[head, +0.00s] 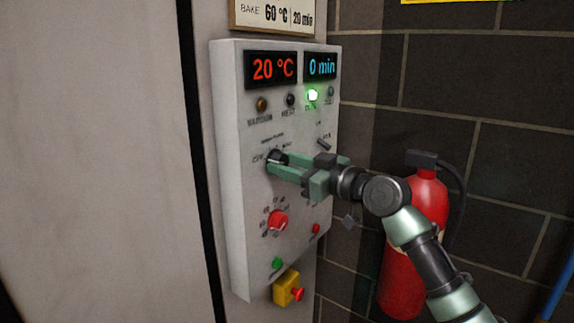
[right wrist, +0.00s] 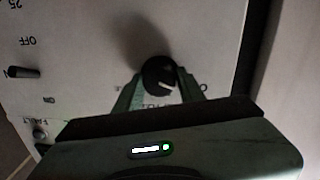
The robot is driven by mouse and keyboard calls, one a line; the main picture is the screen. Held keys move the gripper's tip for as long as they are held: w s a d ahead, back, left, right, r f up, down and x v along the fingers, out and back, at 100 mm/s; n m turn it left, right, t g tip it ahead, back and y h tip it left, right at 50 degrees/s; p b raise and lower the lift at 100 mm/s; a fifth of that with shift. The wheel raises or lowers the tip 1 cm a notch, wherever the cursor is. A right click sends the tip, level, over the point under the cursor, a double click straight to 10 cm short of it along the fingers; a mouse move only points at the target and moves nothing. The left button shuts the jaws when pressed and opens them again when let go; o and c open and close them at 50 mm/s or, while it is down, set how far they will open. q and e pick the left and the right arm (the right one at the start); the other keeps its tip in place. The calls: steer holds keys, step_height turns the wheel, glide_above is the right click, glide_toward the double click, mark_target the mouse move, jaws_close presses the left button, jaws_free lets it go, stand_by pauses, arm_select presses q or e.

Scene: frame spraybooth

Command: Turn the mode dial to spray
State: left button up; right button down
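The mode dial (head: 277,157) is a round black knob with a white pointer mark on the pale control panel (head: 236,215). Small labels stand around it, too blurred to read. In the right wrist view the dial (right wrist: 157,74) sits between my fingertips, its white mark towards the lower right of that picture. My right gripper (head: 277,164) reaches in from the right, its green fingers on both sides of the dial and seemingly touching it. The gripper (right wrist: 160,82) hides part of the lettering. My left gripper is not in view.
A red selector knob (head: 278,220), a green button (head: 277,263) and a small red button (head: 316,229) are below. A small toggle (head: 323,144) is close above the gripper. A yellow emergency-stop box (head: 288,288) is underneath. A red extinguisher (head: 402,270) stands behind my right arm.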

steer(key=m+p, duration=0.2)
steer(key=shift+r+m, duration=0.2)
steer(key=shift+m, duration=0.1)
steer(key=shift+m+p, duration=1)
steer(key=shift+m, duration=0.2)
steer(key=shift+m+g+p, duration=0.3)
steer(key=shift+m+p, duration=0.9)
steer(key=shift+m, duration=0.6)
steer(key=shift+f, duration=0.1)
steer(key=c, duration=0.9)
jaws_free()
steer(key=shift+o, duration=0.2)
